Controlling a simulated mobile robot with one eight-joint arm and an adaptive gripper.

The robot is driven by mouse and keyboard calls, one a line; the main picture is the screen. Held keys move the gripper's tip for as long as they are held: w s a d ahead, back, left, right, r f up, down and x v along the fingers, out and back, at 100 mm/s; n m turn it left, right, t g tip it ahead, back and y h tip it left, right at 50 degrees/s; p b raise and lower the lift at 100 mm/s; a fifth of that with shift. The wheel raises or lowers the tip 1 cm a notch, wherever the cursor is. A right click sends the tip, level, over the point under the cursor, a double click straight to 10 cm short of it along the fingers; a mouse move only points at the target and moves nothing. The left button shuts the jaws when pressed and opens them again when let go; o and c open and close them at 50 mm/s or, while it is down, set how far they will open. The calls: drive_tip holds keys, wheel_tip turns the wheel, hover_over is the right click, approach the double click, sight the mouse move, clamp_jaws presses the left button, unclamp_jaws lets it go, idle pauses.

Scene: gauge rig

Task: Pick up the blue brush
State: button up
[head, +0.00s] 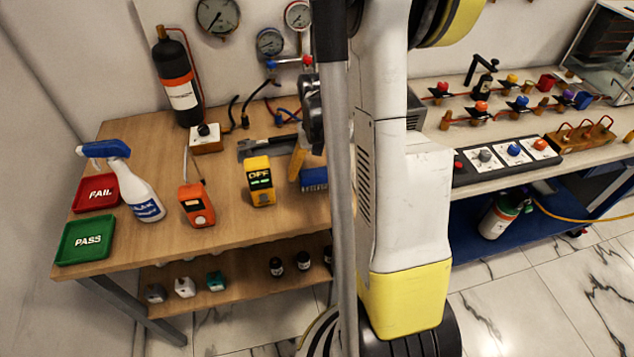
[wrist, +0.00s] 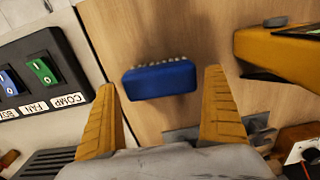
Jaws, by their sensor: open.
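The blue brush (wrist: 160,82) lies on the wooden bench, with pale bristle tufts along its far edge in the wrist view. In the head view the brush (head: 315,179) shows only partly, at the bench's right side behind my arm. My gripper (wrist: 160,79) is open, with one yellow finger on each side of the brush in the picture. I see clear space between the brush and both fingers. Nothing is held. In the head view one yellow finger (head: 297,161) shows just above and left of the brush; the rest is mostly hidden.
A yellow meter reading OFF (head: 260,182) stands left of the brush; its yellow body (wrist: 275,48) is close to the right finger in the wrist view. A switch panel (wrist: 42,70) lies at the left there. An orange device (head: 197,206) and spray bottle (head: 138,192) stand farther left.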

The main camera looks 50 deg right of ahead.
sight(318, 171)
drive_tip(key=shift+f, duration=0.45)
drive_tip(key=shift+r, duration=0.1)
drive_tip(key=c, duration=1)
drive_tip(key=shift+r, duration=0.15)
wheel_tip(318, 171, up, 4)
drive_tip(key=shift+d+r+p, duration=0.1)
drive_tip(key=shift+r+p, duration=0.15)
drive_tip(key=shift+p, duration=1)
drive_tip(key=d+r+p, duration=0.1)
drive_tip(key=d+r, duration=0.2)
drive_tip(key=d, duration=0.2)
drive_tip(key=s+d+r+p, duration=0.1)
drive_tip(key=d+r+p, duration=0.1)
drive_tip(key=d, duration=0.4)
drive_tip(key=shift+s+d+r, duration=0.2)
drive_tip(key=shift+r, duration=0.4)
